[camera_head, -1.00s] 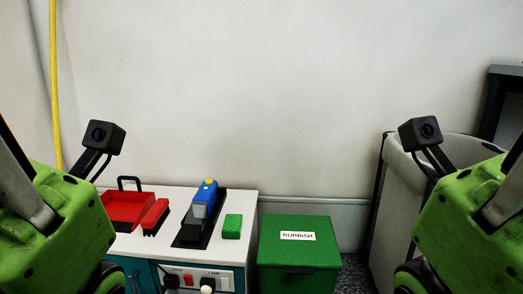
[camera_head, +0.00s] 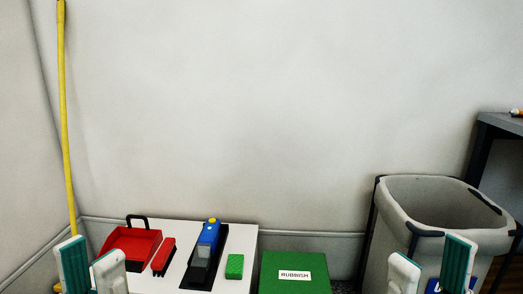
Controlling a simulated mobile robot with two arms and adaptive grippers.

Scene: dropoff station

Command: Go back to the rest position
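My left gripper (camera_head: 91,268) shows at the lower left edge of the head view, its two white fingers with teal pads apart and nothing between them. My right gripper (camera_head: 427,270) shows at the lower right, in front of the grey bin, with its fingers also apart and empty. Only the finger ends are in view; the rest of both arms is below the frame.
A white cabinet top (camera_head: 182,282) holds a red dustpan (camera_head: 133,243), a red brush (camera_head: 163,257), a blue handheld vacuum (camera_head: 206,244) and a green sponge (camera_head: 234,266). A green rubbish box (camera_head: 295,262) stands beside it. A grey bin (camera_head: 420,207) and dark table (camera_head: 499,124) are right. A yellow pole (camera_head: 66,130) stands left.

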